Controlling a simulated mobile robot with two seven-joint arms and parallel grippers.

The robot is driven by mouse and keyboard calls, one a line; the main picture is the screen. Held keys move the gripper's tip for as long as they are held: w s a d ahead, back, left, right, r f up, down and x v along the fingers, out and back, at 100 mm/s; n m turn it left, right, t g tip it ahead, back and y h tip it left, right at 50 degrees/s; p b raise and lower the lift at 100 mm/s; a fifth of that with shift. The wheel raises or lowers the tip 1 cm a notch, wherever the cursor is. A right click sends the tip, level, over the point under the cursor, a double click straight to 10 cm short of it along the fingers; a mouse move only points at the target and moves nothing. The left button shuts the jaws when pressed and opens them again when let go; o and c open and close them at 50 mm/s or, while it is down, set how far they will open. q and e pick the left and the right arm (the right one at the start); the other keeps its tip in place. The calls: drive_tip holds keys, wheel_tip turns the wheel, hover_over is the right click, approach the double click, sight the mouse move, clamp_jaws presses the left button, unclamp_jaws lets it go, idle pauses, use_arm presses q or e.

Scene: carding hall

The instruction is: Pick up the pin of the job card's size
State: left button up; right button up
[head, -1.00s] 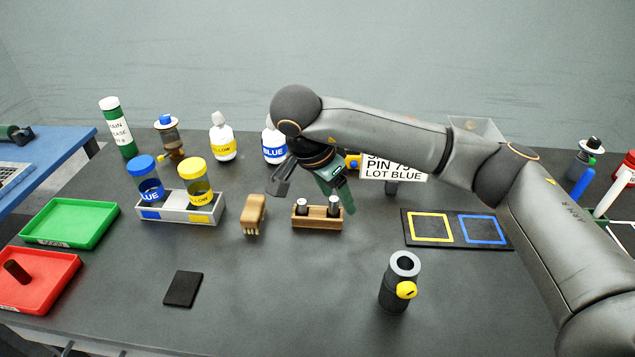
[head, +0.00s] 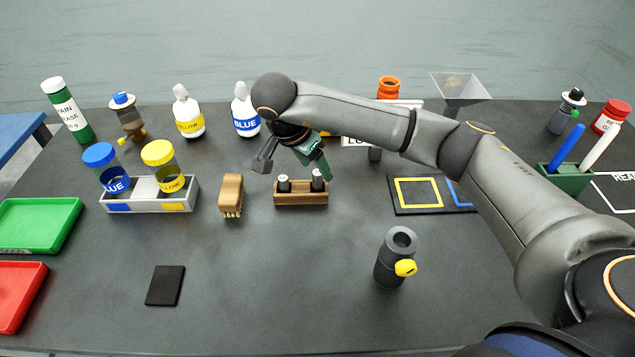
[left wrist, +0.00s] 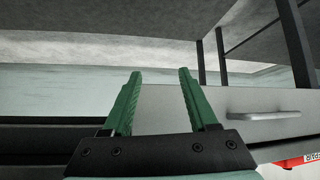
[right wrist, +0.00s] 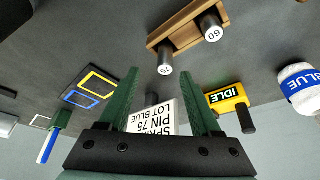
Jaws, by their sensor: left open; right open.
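The job card (right wrist: 152,118) shows upside down in the right wrist view and reads PIN 75, LOT BLUE; my arm covers most of it in the head view. A wooden block (head: 301,199) holds two dark upright pins. In the right wrist view, one pin's top (right wrist: 165,69) appears marked 75 and the other's (right wrist: 212,35) 60. My right gripper (head: 318,162) is open and empty, above and just behind the block's right pin. It also shows in the right wrist view (right wrist: 160,78). My left gripper (left wrist: 158,78) is open and empty, outside the head view.
A wooden brush (head: 231,192) lies left of the block. A dark cylinder with a yellow knob (head: 390,262) stands in front right. A tray with two jars (head: 185,201) is farther left, and a framed mat (head: 402,207) is right. A yellow IDLE sign (right wrist: 226,98) stands behind.

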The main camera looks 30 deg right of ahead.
sight(317, 172)
drive_tip(key=x, duration=0.5)
drive_tip(key=shift+w+a+p, duration=0.15)
drive_tip(key=shift+w+p, duration=0.2)
drive_tip(key=shift+p, duration=0.05)
drive_tip(key=shift+c, duration=0.4)
clamp_jaws()
